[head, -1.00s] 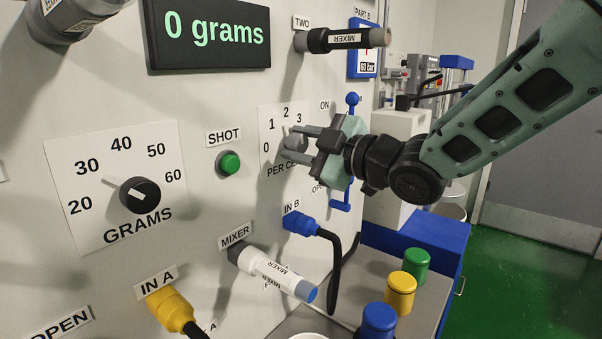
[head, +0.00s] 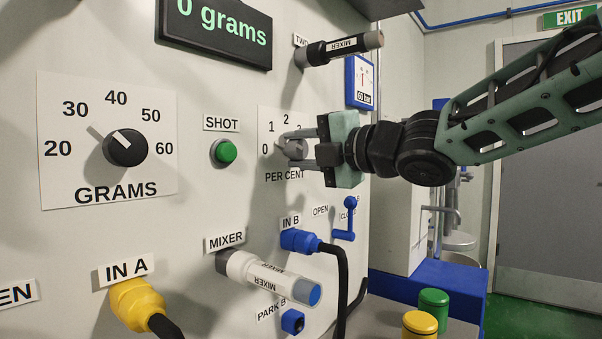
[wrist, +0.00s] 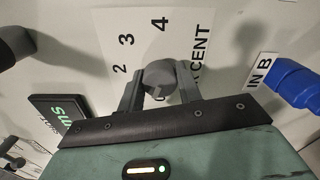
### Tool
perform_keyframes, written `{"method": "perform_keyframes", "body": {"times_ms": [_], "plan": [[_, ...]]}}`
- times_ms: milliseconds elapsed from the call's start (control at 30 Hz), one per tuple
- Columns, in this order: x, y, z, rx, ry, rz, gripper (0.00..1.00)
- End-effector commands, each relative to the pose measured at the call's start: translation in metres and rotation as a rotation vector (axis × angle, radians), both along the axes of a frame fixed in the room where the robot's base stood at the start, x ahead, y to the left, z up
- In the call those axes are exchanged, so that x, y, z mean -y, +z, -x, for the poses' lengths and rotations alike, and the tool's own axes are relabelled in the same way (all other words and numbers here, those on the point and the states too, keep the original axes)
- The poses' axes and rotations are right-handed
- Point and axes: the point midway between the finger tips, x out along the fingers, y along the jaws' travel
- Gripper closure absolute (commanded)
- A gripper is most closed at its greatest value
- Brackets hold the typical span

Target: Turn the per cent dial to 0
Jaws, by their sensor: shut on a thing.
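The per cent dial (head: 293,149) is a small grey knob on a white scale card on the panel. In the head view 0, 1 and 2 show on the card, with 3 partly covered. My gripper (head: 291,149) is shut on the dial, one finger above it and one below. The wrist view shows the knob (wrist: 160,77) between both fingertips (wrist: 160,88). A thin mark points left from the dial, toward the 0 side; its exact reading is hard to tell.
The grams dial (head: 125,147) and green shot button (head: 225,151) are to the left. Below are the blue IN B plug (head: 300,240), white mixer tube (head: 270,274) and blue valve handle (head: 346,224). The display (head: 215,30) reads 0 grams.

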Motion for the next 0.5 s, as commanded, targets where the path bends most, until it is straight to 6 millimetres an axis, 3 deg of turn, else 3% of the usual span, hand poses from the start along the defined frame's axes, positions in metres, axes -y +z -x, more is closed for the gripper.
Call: {"method": "perform_keyframes", "body": {"times_ms": [500], "plan": [[-0.0007, -0.0032, 0.0003, 0.254, 0.002, 0.2, 0.88]]}}
